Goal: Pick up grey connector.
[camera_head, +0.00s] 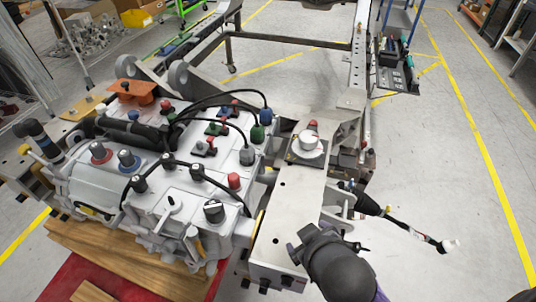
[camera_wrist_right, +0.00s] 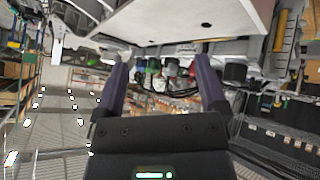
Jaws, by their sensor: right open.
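The grey connector (camera_head: 246,155) stands upright on the right part of the light-grey chassis block (camera_head: 180,180) in the head view, with a black cable looping from its top. A green connector (camera_head: 257,133) and a blue connector (camera_head: 266,116) stand just behind it. My right gripper (camera_head: 304,241) is low in the head view, near the front of the flat metal beam, to the right of and nearer than the grey connector, apart from it. In the right wrist view its two purple fingers (camera_wrist_right: 158,70) are spread, with nothing clearly held. Small coloured parts show beyond them; I cannot tell the grey connector there. My left gripper is not in view.
A flat metal beam (camera_head: 290,205) runs beside the block, bearing a white round part with a red top (camera_head: 310,143). Black cables arch over the block. A black rod with a white tip (camera_head: 405,228) sticks out to the right. The floor at right is clear.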

